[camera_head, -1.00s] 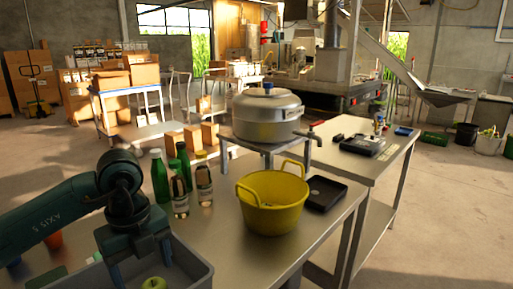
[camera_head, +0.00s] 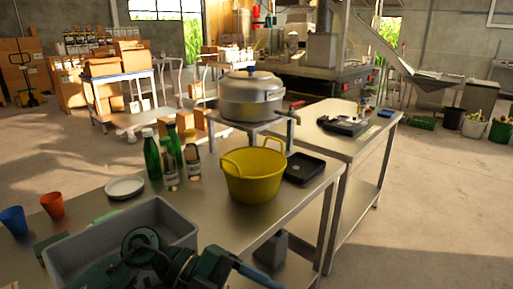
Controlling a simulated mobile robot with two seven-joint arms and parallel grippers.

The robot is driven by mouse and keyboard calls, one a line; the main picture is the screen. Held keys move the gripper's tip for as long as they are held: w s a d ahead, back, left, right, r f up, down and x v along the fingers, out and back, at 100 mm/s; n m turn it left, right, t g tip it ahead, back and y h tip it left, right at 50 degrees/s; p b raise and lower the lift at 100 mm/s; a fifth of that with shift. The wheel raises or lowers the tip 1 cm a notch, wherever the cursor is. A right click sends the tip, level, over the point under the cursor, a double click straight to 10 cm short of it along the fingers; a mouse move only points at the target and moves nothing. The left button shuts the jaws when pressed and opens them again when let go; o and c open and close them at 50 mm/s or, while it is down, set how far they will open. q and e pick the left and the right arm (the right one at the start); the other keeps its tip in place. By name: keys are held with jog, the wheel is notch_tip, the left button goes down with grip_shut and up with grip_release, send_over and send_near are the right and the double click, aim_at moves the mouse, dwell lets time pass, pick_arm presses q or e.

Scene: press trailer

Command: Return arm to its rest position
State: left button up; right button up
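My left arm (camera_head: 140,250) is dark teal and folded low at the bottom of the head view, over the near side of the grey crate (camera_head: 179,221). Its end (camera_head: 215,268) points to the lower right, and a slim blue-grey part runs out of the frame there. I cannot make out two separate fingertips or anything held. The arm hides much of the crate's inside. My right arm and gripper do not show.
A yellow basin (camera_head: 253,186) stands on the steel table (camera_head: 222,222), beside green bottles (camera_head: 152,158), a white plate (camera_head: 125,187) and a black tray (camera_head: 303,168). Orange (camera_head: 52,205) and blue (camera_head: 13,220) cups stand at left. A metal pot (camera_head: 252,97) stands behind.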

pick_arm(q)
jog(key=w+r+n+t+h, duration=0.4)
jog(key=n+t+h, duration=0.4)
jog(key=n+t, duration=0.25)
jog(key=w+a+f+n+t+y, duration=0.3)
jog(key=a+f+n+t+y, duration=0.3)
jog(key=n+t, duration=0.45)
jog(key=s+a+f+n+g+y, duration=0.2)
jog(key=s+a+f+n+y, duration=0.1)
jog(key=f, duration=0.8)
jog(key=s+a+f+n+g+y+p, duration=0.1)
jog(key=s+a+f+n+g+y, duration=0.2)
jog(key=s+f+y, duration=0.5)
notch_tip(320, 180, down, 4)
jog(key=shift+a+f+n+y, duration=0.1)
jog(key=shift+a+n+y, duration=0.6)
jog(key=shift+a+n, duration=0.15)
